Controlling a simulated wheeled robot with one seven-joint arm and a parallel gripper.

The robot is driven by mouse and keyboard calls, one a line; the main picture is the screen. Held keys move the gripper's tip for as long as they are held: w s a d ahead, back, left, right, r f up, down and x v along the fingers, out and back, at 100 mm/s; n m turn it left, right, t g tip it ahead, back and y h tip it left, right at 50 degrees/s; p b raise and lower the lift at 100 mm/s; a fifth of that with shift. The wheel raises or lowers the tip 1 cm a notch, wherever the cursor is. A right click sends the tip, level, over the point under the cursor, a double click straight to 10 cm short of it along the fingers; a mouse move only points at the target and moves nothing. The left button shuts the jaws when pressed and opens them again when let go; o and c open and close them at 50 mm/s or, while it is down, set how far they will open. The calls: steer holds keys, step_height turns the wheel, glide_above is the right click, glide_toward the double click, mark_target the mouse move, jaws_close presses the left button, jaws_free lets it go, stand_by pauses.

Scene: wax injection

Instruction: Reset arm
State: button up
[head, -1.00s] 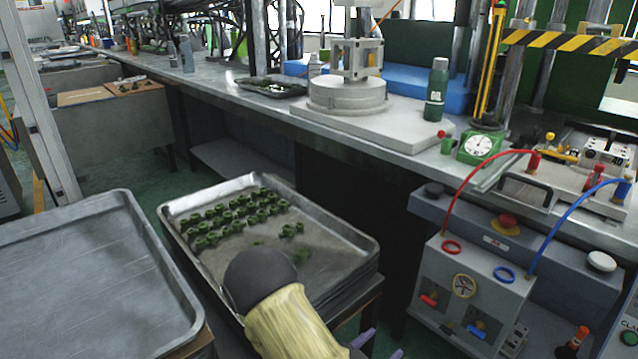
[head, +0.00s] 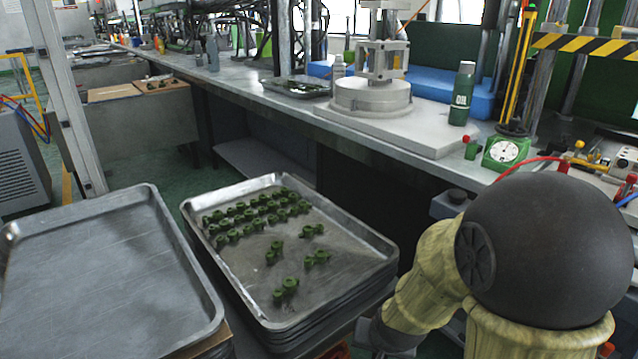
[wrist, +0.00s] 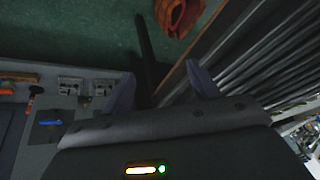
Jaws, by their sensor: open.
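My gripper (wrist: 160,85) shows in the wrist view with its two purple fingers spread apart and nothing between them. Beyond the fingers is the green floor. In the head view my arm fills the lower right, and the fingertips are hidden or out of frame there. The tray of green wax pieces (head: 345,225) lies left of my arm in the head view, on top of a stack. Several green wax pieces (head: 256,206) stand in rows toward its far side, with a few apart nearer the front.
An empty metal tray (head: 105,270) lies at the left. A long workbench (head: 250,88) runs behind, with a green bottle (head: 462,93) and a gauge (head: 505,152) on it. In the wrist view, the stacked tray edges (wrist: 245,55) are close on the right and an orange object (wrist: 182,15) lies ahead.

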steer(key=s+d+r+n+g+p, duration=0.1)
steer(key=s+d+r+n+g, duration=0.15)
steer(key=s+d+r, duration=0.35)
steer(key=w+a+p+v, duration=0.1)
steer(key=w+p+v, duration=0.1)
steer(key=p+v, duration=0.9)
steer(key=w+a+r+p+v, duration=0.1)
steer(key=w+p+v, duration=0.1)
steer(key=p+v, duration=1)
steer(key=w+a+p+v, duration=0.1)
steer(key=w+p+v, duration=0.2)
steer(key=p+v, duration=0.8)
steer(key=r+p, duration=0.1)
steer(key=p, duration=0.2)
steer(key=shift+s+a, duration=0.25)
steer(key=shift+s, duration=0.15)
steer(key=shift+r+n, duration=0.1)
steer(key=shift+n, duration=0.15)
steer(key=shift+c, duration=0.4)
